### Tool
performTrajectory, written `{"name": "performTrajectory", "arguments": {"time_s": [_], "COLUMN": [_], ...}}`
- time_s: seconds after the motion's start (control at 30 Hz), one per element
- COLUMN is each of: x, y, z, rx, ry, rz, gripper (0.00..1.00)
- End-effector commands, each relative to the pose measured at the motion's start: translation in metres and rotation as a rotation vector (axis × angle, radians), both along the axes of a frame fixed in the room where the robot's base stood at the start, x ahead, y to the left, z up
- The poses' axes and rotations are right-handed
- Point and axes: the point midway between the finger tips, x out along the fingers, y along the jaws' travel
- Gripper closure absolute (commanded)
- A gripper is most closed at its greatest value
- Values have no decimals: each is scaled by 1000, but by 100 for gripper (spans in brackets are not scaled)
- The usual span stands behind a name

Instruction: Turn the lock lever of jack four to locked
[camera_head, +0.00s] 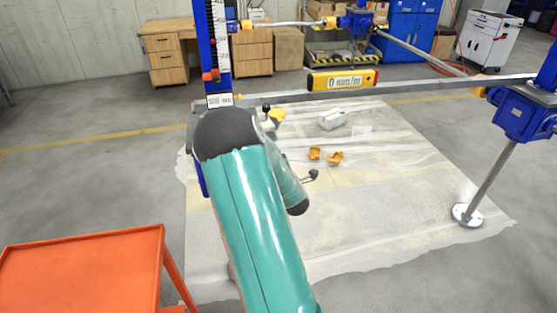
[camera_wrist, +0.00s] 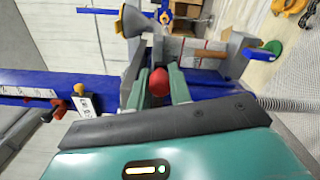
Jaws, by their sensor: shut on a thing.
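In the wrist view my gripper (camera_wrist: 159,84) is shut, with its two grey-green fingers on either side of a red knob (camera_wrist: 159,80). The knob appears to be the end of a lock lever; its shaft is hidden by the fingers. Behind the knob is a blue and grey mechanism (camera_wrist: 205,76). In the head view my teal arm covers the gripper, the red knob and most of this jack. The jack's blue column (camera_head: 221,50) with its scale rises behind my arm. No jack number is readable, and I cannot tell the lever's locked mark.
A level reading 0 mm/m (camera_head: 342,81) sits on the long grey beam (camera_head: 430,87). Another blue jack (camera_head: 525,112) stands at the right. Orange pieces (camera_head: 335,158) and a white item (camera_head: 333,120) lie on the floor sheet. An orange table (camera_head: 85,270) is at the lower left.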

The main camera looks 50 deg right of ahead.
Motion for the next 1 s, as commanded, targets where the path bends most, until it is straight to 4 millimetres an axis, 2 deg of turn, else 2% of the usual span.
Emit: {"name": "performTrajectory", "arguments": {"time_s": [0.47,0.5,0.57,0.87,1.0], "x": [-1,-1,-1,-1,-9], "y": [1,1,1,1,6], "z": [-1,-1,-1,0,0], "rx": [-11,-10,-10,-10,-10], "ry": [14,13,13,9,9], "rz": [0,0,0,-1,-1], "gripper": [100,72,60,59,59]}}
